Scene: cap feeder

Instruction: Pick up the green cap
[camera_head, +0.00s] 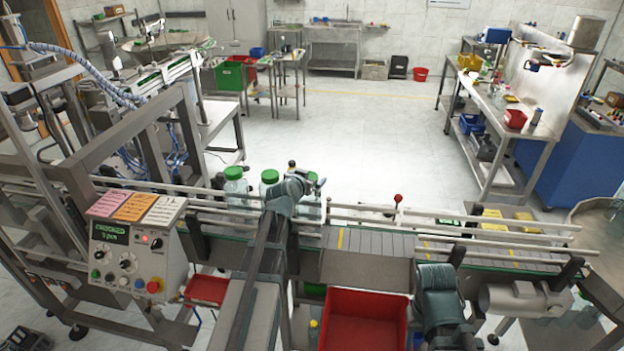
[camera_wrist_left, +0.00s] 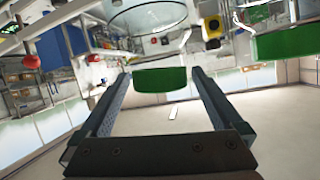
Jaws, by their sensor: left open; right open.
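Jars with green caps stand in a row on the conveyor in the head view. One green cap (camera_head: 236,172) is at the left and another (camera_head: 269,176) is beside it. A third jar (camera_head: 310,209) stands under my left gripper (camera_head: 318,183), which hides its top. In the left wrist view, my left gripper (camera_wrist_left: 160,76) is open. A green cap (camera_wrist_left: 160,80) shows in the gap between its fingertips, with clear space on both sides. A second green cap (camera_wrist_left: 291,41) is outside the fingers at the right.
Metal guide rails (camera_head: 450,213) run along the conveyor (camera_head: 368,255), whose right part carries no jars. A control box (camera_head: 135,243) stands at the left front. A red bin (camera_head: 363,318) lies below the conveyor, left of my right gripper.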

